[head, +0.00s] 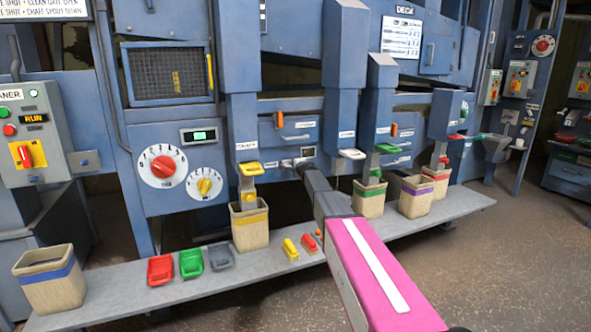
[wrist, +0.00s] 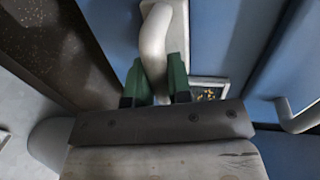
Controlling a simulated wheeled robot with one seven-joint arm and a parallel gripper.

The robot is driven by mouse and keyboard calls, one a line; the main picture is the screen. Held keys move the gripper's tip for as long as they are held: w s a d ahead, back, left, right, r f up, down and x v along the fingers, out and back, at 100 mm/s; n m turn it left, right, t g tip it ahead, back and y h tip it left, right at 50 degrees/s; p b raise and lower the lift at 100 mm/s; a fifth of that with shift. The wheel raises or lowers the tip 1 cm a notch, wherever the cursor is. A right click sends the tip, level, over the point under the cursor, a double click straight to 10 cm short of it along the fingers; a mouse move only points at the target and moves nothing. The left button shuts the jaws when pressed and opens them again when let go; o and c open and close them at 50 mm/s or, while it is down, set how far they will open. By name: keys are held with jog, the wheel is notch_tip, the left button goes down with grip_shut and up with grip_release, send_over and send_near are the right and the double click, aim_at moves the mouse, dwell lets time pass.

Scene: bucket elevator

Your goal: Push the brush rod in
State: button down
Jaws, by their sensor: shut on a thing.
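The brush rod shows as a pale grey bent handle (wrist: 153,40) in the wrist view. My gripper (wrist: 157,88) has its two green fingers on either side of the handle, shut on it. In the head view my gripper (head: 303,164) reaches the blue machine front, below a small white label. There the rod is mostly hidden by my gripper and arm, so how far it stands out of the machine cannot be told.
A grey shelf (head: 110,296) runs along the machine's front. On it stand several beige bins, red (head: 160,269), green (head: 191,263) and grey scoops, and small yellow and orange items. A yellow-handled spout (head: 249,169) is left of my gripper, a white-handled one (head: 351,154) right.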

jog(key=shift+w+a, duration=0.1)
jog(key=shift+w, duration=0.2)
jog(key=c, duration=1.1)
grip_release()
jog(key=shift+o, duration=0.2)
jog(key=v, duration=1)
jog(key=shift+s, duration=0.35)
jog(key=shift+r, duration=0.1)
